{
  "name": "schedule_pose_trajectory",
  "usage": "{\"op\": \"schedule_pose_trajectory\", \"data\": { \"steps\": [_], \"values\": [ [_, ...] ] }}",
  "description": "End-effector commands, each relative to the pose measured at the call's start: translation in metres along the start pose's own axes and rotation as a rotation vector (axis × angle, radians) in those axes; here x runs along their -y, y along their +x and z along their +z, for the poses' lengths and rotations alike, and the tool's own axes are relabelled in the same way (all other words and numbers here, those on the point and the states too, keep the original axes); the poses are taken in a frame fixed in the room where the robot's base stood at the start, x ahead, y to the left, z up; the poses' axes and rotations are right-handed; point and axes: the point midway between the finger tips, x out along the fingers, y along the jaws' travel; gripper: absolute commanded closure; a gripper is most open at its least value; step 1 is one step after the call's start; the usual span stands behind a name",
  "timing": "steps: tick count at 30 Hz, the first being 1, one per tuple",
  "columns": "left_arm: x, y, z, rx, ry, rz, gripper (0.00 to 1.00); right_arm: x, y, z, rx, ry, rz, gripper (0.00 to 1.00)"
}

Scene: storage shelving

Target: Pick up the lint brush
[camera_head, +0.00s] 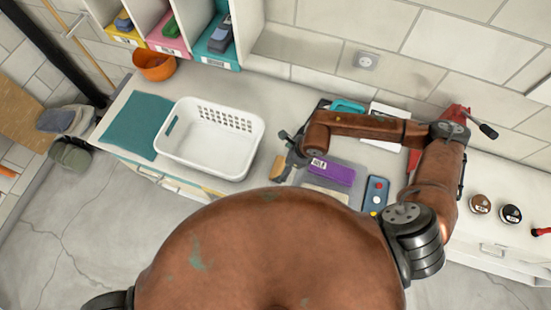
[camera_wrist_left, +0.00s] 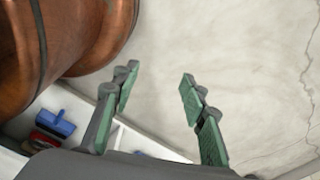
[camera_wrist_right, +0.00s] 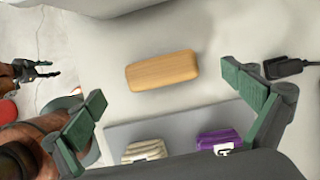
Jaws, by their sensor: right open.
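No object is plainly marked as the lint brush. A tan wooden block with rounded ends (camera_wrist_right: 162,70) lies on the counter, and its edge shows in the head view (camera_head: 277,168). A dark flat-headed object with a thin handle (camera_wrist_right: 288,67) lies to its right in the right wrist view. I cannot tell for certain which is the lint brush. My right gripper (camera_head: 286,158) is open and empty above the counter, its fingers (camera_wrist_right: 172,92) on either side of the block in the picture, not touching it. My left gripper (camera_wrist_left: 159,84) is open and empty over the floor.
A white basket (camera_head: 210,165) stands left of my right gripper. A purple box (camera_head: 330,173) and a remote-like blue thing (camera_head: 375,195) lie to the right. An orange pot (camera_head: 154,66) and coloured bins (camera_head: 165,47) stand at the back.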

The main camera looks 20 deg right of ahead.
Motion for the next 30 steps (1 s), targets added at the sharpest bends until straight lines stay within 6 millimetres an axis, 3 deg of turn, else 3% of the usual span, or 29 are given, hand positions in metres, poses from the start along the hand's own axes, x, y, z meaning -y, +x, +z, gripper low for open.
{"op": "schedule_pose_trajectory", "data": {
  "steps": [5,11,15,18,21,23,30],
  "values": [
    [0.001,-0.007,0.001,0.001,0.000,-0.001,0.60,0.005,0.020,0.002,-0.006,0.001,0.005,0.00],
    [0.002,-0.021,0.021,0.023,-0.005,-0.002,0.60,0.013,0.053,0.001,-0.009,0.004,0.009,0.00],
    [0.004,-0.021,0.007,0.009,-0.001,-0.004,0.60,0.014,0.067,-0.001,-0.010,0.005,0.009,0.00],
    [0.006,-0.021,-0.014,-0.017,0.004,-0.006,0.60,0.014,0.069,-0.002,-0.009,0.004,0.008,0.00],
    [0.007,-0.021,-0.023,-0.029,0.005,-0.006,0.60,0.014,0.069,-0.002,-0.009,0.004,0.008,0.00],
    [0.006,-0.021,-0.020,-0.026,0.004,-0.006,0.60,0.014,0.069,-0.002,-0.009,0.004,0.008,0.00],
    [0.004,-0.021,-0.006,-0.007,0.001,-0.004,0.60,0.014,0.069,-0.002,-0.009,0.004,0.008,0.17]
  ]
}}
